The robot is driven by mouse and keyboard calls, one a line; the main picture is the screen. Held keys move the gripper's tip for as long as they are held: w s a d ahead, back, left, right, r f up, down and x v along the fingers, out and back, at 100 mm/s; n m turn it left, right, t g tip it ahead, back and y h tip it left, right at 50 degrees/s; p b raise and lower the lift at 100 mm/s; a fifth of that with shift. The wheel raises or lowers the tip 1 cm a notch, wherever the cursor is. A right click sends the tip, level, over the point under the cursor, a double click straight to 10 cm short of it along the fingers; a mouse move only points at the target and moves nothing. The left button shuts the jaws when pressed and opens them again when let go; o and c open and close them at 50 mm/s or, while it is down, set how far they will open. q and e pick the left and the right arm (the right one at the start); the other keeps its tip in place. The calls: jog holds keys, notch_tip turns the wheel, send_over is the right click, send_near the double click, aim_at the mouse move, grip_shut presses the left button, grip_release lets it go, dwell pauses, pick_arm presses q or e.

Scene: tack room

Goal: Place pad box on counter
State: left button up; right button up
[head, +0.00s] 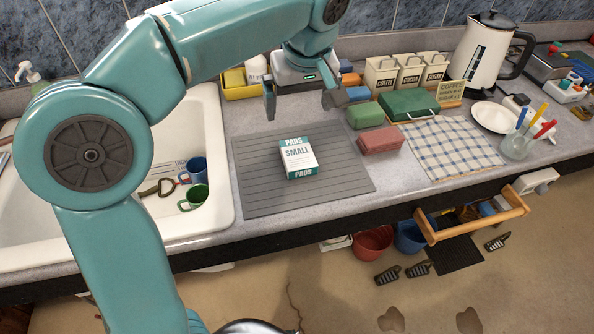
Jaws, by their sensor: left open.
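The pad box (299,158) is white with teal bands and reads "PADS SMALL". It rests on a grey ribbed mat (262,192) on the counter (240,116). My left gripper (302,103) is open, its fingers pointing down. In the picture it is above and behind the box, apart from it, with nothing between the fingers. My right gripper does not show.
A white sink (222,205) with mugs is at left. Green and red blocks, a green case (408,104), canisters and a kettle (487,50) stand behind and right. A checked cloth (448,147) lies right. An open wooden drawer (470,232) juts out below.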

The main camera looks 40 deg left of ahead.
pick_arm(q)
jog(key=d, duration=0.1)
jog(key=b, duration=0.1)
send_over(298, 153)
jog(key=d, duration=0.1)
jog(key=f, duration=1.1)
jog(key=shift+s+d+f, duration=0.1)
jog(key=shift+s+f, duration=0.25)
jog(key=x, duration=0.5)
jog(key=shift+s+f, duration=0.1)
jog(key=shift+f, duration=0.05)
jog(key=shift+s, duration=0.15)
jog(key=shift+c, duration=0.3)
jog(key=c, duration=1)
jog(key=shift+c, duration=0.5)
jog(key=shift+r, duration=0.2)
